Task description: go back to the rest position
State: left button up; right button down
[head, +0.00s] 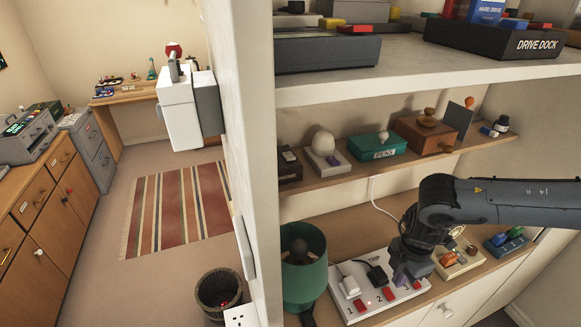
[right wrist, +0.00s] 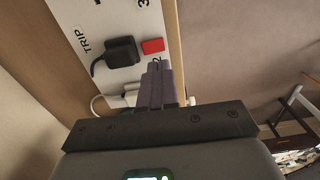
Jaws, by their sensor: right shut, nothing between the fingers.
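My right gripper (head: 402,277) hangs from its dark arm over the right part of the white power strip (head: 363,310) on the lower shelf. Its purple fingers are shut with nothing between them, and they also show in the right wrist view (right wrist: 155,86). They hide part of the strip near a red switch (right wrist: 153,46). I cannot tell whether the fingertips touch the strip. A black plug (head: 377,274) and a white plug (head: 351,287) sit in the strip, left of the gripper. My left gripper is not in view.
A green lamp (head: 304,277) stands left of the strip. Trays with coloured pieces (head: 459,262) lie to its right. The middle shelf (head: 325,181) above holds a teal pens box (head: 377,147) and a wooden box (head: 425,135). A pale wall edge (head: 252,120) stands at the left.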

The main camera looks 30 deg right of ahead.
jog(key=s+a+f+m+t+y, duration=0.1)
jog(key=s+a+f+m+y, duration=0.1)
jog(key=s+a+f+y, duration=0.3)
jog(key=s+a+f+m+y, duration=0.2)
jog(key=s+a+f, duration=0.1)
jog(key=a+f, duration=0.4)
jog(key=w+a+m+t, duration=0.2)
jog(key=a+t, duration=0.1)
jog(key=a, duration=0.2)
jog(key=w+a+m+t+h, duration=0.1)
jog(key=a+m+t, duration=0.2)
jog(key=a, duration=0.2)
jog(key=w+a+m+t+h, duration=0.1)
jog(key=w+a+m+t, duration=0.1)
jog(key=a, duration=0.3)
jog(key=shift+w+m+t, duration=0.3)
jog(key=shift+m+t, duration=0.1)
jog(key=shift+m, duration=0.1)
jog(key=shift+r+m+h, duration=0.25)
jog(key=shift+m+h, duration=0.25)
jog(key=shift+h, duration=0.3)
jog(key=s+d+f+g+h, duration=0.2)
jog(key=s+d+g+h, duration=0.1)
jog(key=s+d+g, duration=0.4)
notch_tip(320, 180, up, 13)
jog(key=a+p, duration=0.2)
jog(key=p, duration=1)
jog(key=shift+s+a+m+t+p, duration=0.35)
jog(key=shift+s+m+t+p, duration=0.05)
jog(key=shift+s, duration=0.05)
